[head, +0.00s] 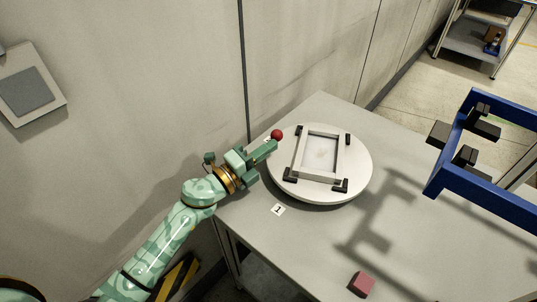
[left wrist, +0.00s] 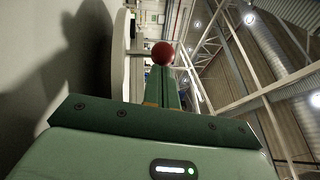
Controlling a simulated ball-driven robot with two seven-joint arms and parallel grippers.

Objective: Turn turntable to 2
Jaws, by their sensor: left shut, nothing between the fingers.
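The turntable (head: 358,165) is a round white disc on the grey table in the head view. A grey rectangular frame with black corner blocks lies on it. A red ball knob (head: 277,134) shows at the far-left rim of the disc. A white label reading 1 (head: 278,210) lies on the table in front of the disc. No label 2 can be made out. My left gripper (head: 272,145) is shut with its tips right by the red knob; contact cannot be told. In the left wrist view the red knob (left wrist: 163,53) shows just beyond the shut fingers. My right gripper is not in view.
A blue frame (head: 500,200) with black blocks stands over the right of the table (head: 300,240). A dark red block (head: 362,284) lies near the front edge. A wall panel is close behind my left arm. Table space right of the disc is clear but shadowed.

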